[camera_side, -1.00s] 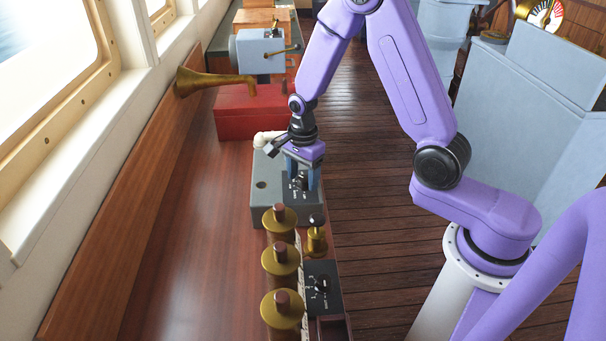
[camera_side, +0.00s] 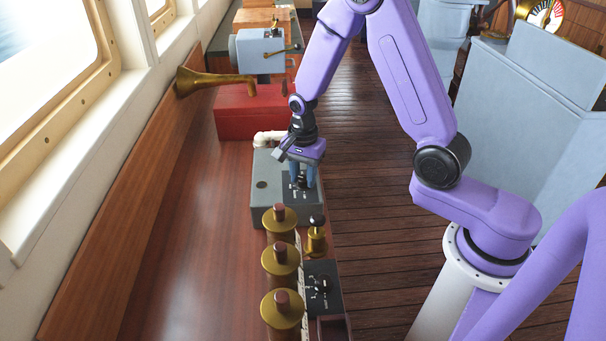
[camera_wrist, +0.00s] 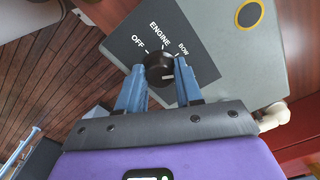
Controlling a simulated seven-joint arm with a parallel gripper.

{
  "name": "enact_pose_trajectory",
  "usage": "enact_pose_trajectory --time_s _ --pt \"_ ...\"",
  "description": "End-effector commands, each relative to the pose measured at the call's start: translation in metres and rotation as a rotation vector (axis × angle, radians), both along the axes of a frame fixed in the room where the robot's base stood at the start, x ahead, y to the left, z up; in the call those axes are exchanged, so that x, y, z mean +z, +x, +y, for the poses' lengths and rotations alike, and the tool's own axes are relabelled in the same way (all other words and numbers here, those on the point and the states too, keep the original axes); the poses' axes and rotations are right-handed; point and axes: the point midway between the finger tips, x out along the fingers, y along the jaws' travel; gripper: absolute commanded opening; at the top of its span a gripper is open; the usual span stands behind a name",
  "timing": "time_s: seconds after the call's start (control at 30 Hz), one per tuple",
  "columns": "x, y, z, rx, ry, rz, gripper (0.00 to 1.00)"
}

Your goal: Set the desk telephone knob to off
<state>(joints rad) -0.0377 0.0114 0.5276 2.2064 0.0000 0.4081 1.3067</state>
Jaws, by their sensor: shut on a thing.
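The desk telephone is a grey box (camera_side: 265,205) on the wooden counter, with a dark label plate on its top. In the wrist view its black round knob (camera_wrist: 160,68) sits on the plate (camera_wrist: 128,45), beside the printed words OFF, ENGINE and BOW. A pale mark shows on the knob's lower right side; I cannot tell for sure which word the knob is set to. My gripper (camera_wrist: 160,77) has one blue finger on each side of the knob and is shut on it. In the side view my gripper (camera_side: 303,183) points down over the plate, and its fingers partly hide the knob.
Brass cylinders (camera_side: 281,258) and a small brass lever (camera_side: 316,238) stand close in front of the telephone. A second dial plate (camera_side: 322,287) lies nearer. A red box (camera_side: 245,115) and brass horn (camera_side: 205,82) are behind. The counter's left side is clear.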

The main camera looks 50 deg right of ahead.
Motion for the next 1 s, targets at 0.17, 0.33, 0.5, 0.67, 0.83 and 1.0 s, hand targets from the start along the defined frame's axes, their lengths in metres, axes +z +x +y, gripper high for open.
enact_pose_trajectory --time_s 0.17,0.33,0.5,0.67,0.83,1.0 --pt "0.0006 -0.0001 -0.0008 0.168 0.0 -0.001 0.05" --pt "0.0007 -0.0003 -0.0011 0.329 -0.001 -0.001 0.05" --pt "0.0007 -0.0005 -0.0011 0.492 0.0 -0.001 0.05" --pt "0.0008 -0.0006 -0.0013 0.643 0.0 -0.002 0.05" --pt "0.0008 -0.0008 -0.0019 0.804 0.0 -0.002 0.05" --pt "0.0009 -0.0008 -0.0021 0.966 -0.001 -0.003 0.05"
